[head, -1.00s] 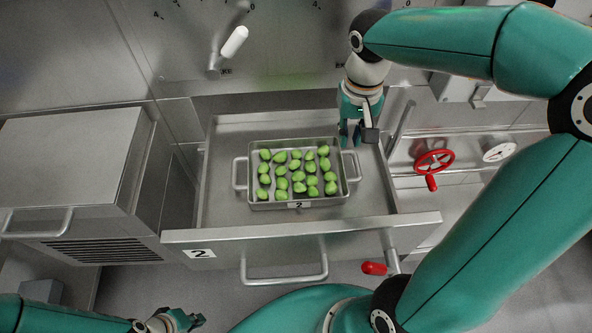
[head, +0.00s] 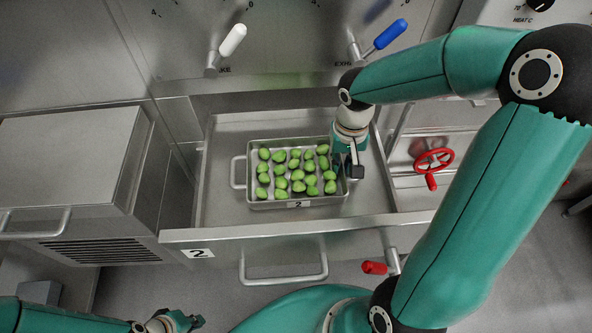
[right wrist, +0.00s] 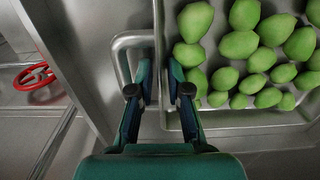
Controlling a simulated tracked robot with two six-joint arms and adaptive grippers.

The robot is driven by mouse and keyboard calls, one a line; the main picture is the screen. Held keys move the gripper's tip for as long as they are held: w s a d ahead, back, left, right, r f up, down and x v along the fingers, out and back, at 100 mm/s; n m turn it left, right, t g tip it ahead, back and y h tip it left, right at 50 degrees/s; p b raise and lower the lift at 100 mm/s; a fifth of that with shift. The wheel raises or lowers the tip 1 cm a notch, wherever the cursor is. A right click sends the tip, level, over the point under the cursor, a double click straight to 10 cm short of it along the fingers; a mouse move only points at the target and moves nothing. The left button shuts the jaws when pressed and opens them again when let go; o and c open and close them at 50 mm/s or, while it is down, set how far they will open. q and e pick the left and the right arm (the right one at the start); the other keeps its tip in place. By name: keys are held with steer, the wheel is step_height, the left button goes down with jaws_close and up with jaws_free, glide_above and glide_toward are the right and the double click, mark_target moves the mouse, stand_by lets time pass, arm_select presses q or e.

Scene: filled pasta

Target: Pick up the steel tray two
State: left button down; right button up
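Steel tray two (head: 298,204) is a shallow rectangular tray marked 2, holding several green filled pasta pieces (head: 297,174). It lies in the open drawer (head: 225,215). Its left handle (head: 239,172) is free; its right handle is mostly hidden by my right gripper (head: 347,172) in the head view. The right wrist view shows that handle (right wrist: 122,42) and the tray wall, with the right gripper's (right wrist: 160,82) fingers apart, one on either side of the wall's edge. Contact cannot be told. My left gripper (head: 197,321) is low at the bottom left, away from the tray.
The drawer's front panel, labelled 2, has a bar handle (head: 284,278). A red valve wheel (head: 434,161) is right of the drawer, and a red-tipped lever (head: 374,268) is below it. A steel box (head: 70,150) stands at left. Drawer floor around the tray is clear.

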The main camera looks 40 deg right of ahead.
jaws_close()
steer(key=shift+r, duration=0.15)
